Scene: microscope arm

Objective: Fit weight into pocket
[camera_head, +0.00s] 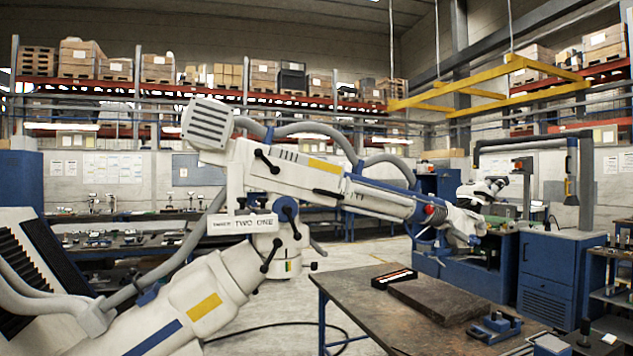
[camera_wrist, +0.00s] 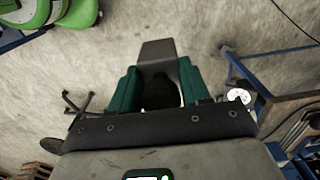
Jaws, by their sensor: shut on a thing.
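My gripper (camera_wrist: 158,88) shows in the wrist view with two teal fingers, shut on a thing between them. The held weight (camera_wrist: 158,50) shows as a grey block that sticks out past the fingertips. A dark rounded area lies between the fingers, and I cannot tell whether it is part of the weight. Bare concrete floor shows below and around it. In the head view I cannot make out my fingers or the weight clearly. I cannot identify the pocket in either view.
A brown workbench (camera_head: 355,292) stands at the lower right. On it are a dark slab (camera_head: 438,298), a black tray (camera_head: 394,277) and a blue fixture (camera_head: 495,327). A blue cabinet (camera_head: 555,270) stands behind it. A blue frame (camera_wrist: 250,75) is right of my gripper. Floor is open left of the bench.

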